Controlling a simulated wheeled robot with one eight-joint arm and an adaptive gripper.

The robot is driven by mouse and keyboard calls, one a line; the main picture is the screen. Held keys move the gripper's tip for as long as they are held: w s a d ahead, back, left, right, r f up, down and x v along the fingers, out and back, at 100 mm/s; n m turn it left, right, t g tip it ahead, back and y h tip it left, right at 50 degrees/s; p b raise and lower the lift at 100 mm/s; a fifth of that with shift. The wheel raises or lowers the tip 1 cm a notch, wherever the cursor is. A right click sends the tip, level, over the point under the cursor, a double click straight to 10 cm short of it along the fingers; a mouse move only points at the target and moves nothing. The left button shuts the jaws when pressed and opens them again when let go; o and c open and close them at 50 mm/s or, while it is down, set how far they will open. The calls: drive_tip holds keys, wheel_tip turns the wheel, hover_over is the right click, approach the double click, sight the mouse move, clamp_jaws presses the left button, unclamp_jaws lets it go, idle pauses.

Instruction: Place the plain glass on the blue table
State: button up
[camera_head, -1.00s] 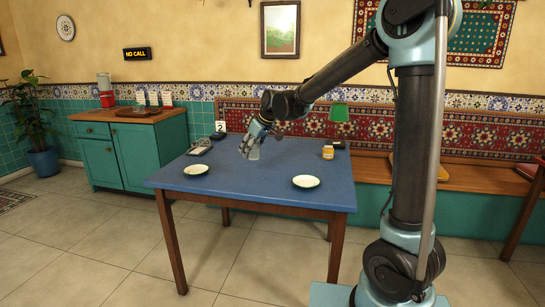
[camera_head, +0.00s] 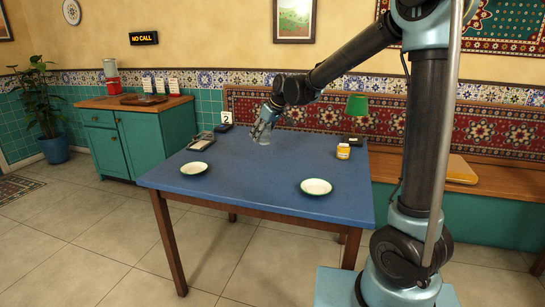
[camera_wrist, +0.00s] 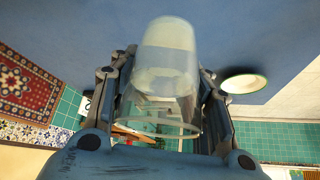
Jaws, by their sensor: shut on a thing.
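The plain glass (camera_wrist: 166,62) is clear and sits between the two fingers of my gripper (camera_wrist: 160,85) in the wrist view. My gripper (camera_head: 266,122) is shut on the glass and points down at the back part of the blue table (camera_head: 240,185). In the head view the glass (camera_head: 264,138) shows faintly below the fingers, at or just above the tabletop. I cannot tell whether its base touches the table.
Two pale saucers with green rims stand near the front, one at left (camera_head: 194,168) and one at right (camera_head: 316,187). A yellow-labelled jar (camera_head: 343,151) stands at the right. A number sign (camera_head: 227,118) and a grey device (camera_head: 200,142) are at the back left. The table's middle is clear.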

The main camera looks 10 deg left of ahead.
drive_tip(key=shift+w+d+f, duration=0.1)
drive_tip(key=shift+w+d, duration=0.2)
drive_tip(key=shift+d, duration=0.15)
drive_tip(key=shift+f, duration=4.95)
drive_tip(key=o, duration=1.2)
drive_tip(key=v, duration=1.2)
drive_tip(key=shift+s, duration=0.1)
drive_tip(key=shift+a, duration=0.1)
